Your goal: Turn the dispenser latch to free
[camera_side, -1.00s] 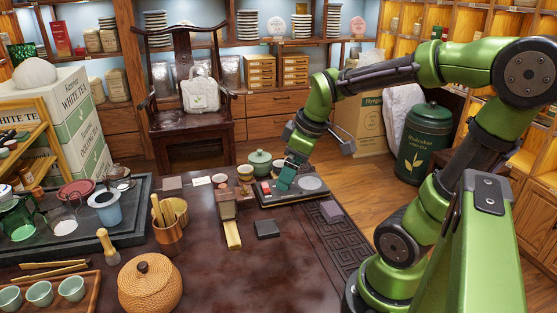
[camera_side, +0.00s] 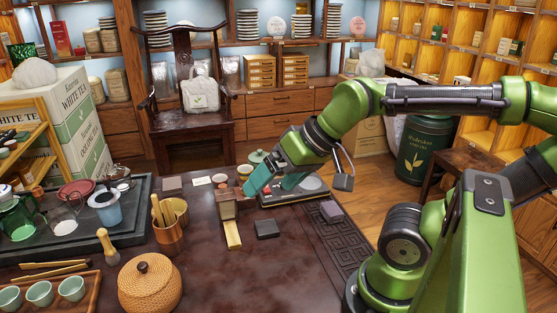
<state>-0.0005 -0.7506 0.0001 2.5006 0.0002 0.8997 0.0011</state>
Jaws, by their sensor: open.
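The dispenser (camera_side: 227,206) is a small brown wooden box on the dark table, with a pale yellow bar (camera_side: 233,235) reaching out from its front. Its latch is too small or too hidden to make out. My gripper (camera_side: 252,189) comes in from the upper right, its teal fingers tilted down toward the dispenser's upper right side. The fingers overlap the view just right of the box. I cannot tell whether they touch it. The gripper is open and I see nothing held in it.
A dark tray (camera_side: 291,196) lies under and right of my gripper. A copper cup of tools (camera_side: 170,236) stands left of the dispenser, a woven basket (camera_side: 150,284) in front. The table's front middle is clear.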

